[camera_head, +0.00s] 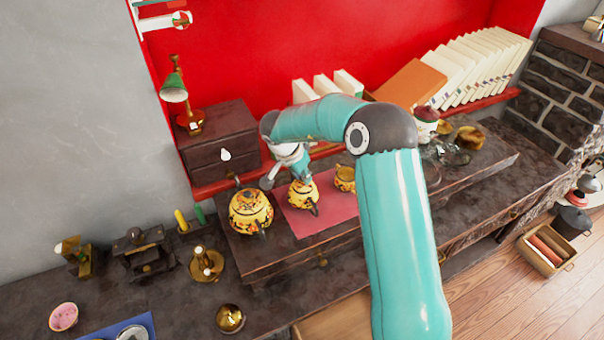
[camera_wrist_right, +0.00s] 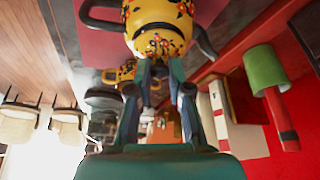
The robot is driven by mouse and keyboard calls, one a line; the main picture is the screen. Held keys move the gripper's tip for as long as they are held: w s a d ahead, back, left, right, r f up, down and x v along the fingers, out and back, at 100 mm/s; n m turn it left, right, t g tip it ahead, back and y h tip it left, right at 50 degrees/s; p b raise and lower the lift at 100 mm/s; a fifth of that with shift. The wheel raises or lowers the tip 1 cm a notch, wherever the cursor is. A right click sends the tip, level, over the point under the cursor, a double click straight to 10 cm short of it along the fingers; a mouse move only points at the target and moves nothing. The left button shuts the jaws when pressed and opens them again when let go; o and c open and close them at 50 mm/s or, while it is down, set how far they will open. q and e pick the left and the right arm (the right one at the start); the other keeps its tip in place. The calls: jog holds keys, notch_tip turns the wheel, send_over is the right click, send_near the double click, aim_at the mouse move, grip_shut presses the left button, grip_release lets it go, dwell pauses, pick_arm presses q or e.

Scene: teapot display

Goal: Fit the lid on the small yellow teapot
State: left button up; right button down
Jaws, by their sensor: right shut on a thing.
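The small yellow teapot (camera_head: 303,198), with dark floral spots, stands on a red mat (camera_head: 335,214) on the raised dark shelf. In the right wrist view the teapot (camera_wrist_right: 158,14) fills the top middle, its dark handle to the left and its spout to the right. My right gripper (camera_head: 290,176) is directly over the teapot. In the wrist view my right gripper (camera_wrist_right: 160,62) is shut on the patterned yellow lid (camera_wrist_right: 160,43), at the teapot's top. I cannot tell whether the lid is seated or slightly above the opening. My left gripper is not in view.
A larger yellow teapot (camera_head: 250,208) stands close on the left, and a small yellow cup (camera_head: 345,177) on the right. A dark drawer box (camera_head: 222,140) with a green lamp (camera_head: 174,88) stands behind. Books (camera_head: 480,65) line the back. My right arm covers the shelf's middle.

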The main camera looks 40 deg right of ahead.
jog(key=shift+f+p, duration=0.15)
jog(key=shift+p, duration=0.25)
jog(key=c, duration=1)
grip_release()
jog(key=v, duration=1.1)
jog(key=shift+a+r, duration=0.2)
jog(key=shift+r, duration=0.15)
